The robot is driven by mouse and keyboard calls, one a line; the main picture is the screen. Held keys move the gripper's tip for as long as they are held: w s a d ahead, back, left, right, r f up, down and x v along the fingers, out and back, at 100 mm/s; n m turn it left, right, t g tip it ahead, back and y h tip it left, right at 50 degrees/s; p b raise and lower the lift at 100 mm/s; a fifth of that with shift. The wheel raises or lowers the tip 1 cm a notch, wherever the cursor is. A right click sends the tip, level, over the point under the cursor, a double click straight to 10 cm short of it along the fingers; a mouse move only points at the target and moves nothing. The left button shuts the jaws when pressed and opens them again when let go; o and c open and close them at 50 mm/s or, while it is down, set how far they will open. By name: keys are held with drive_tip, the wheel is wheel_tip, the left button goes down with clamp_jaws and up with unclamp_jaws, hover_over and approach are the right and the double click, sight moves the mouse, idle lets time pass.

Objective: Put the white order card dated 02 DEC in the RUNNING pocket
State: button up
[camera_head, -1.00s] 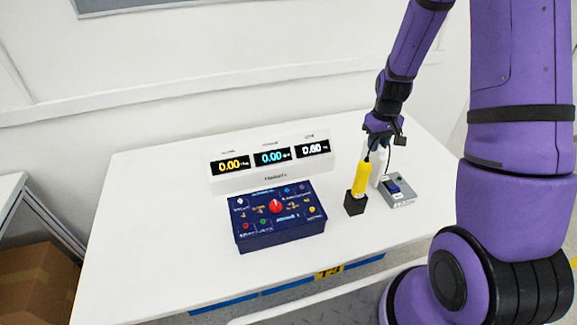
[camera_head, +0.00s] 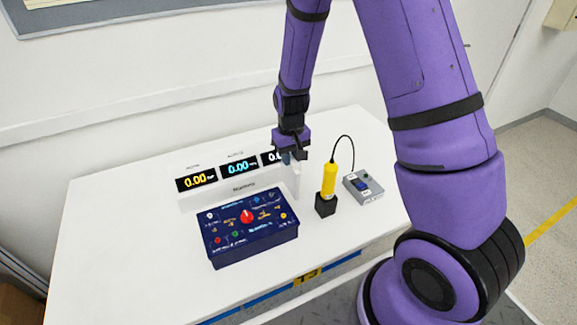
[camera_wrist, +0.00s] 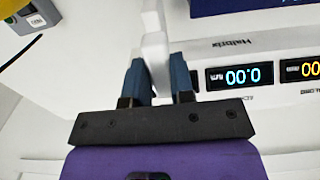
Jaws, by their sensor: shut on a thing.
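My gripper (camera_head: 291,157) is above the white table (camera_head: 130,215), just left of a yellow tool and in front of the display box. In the wrist view its two blue-grey fingers (camera_wrist: 159,78) are shut on a slim white piece (camera_wrist: 154,35). The piece also shows below the gripper in the head view (camera_head: 294,182), roughly upright. No writing on it can be read, so I cannot tell whether it is the order card dated 02 DEC. No pocket marked RUNNING can be made out.
A blue panel box (camera_head: 240,250) with a red knob (camera_head: 246,216) stands front left. The display box (camera_head: 240,188) is behind it. The yellow tool (camera_head: 329,180) stands in a black holder (camera_head: 325,206), beside a grey switch box (camera_head: 372,195). The table's left side is clear.

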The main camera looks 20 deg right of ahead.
sight(290, 174)
drive_tip(key=shift+a, duration=0.4)
drive_tip(key=shift+f, duration=1.8)
drive_tip(key=o, duration=0.9)
drive_tip(key=shift+f, duration=0.1)
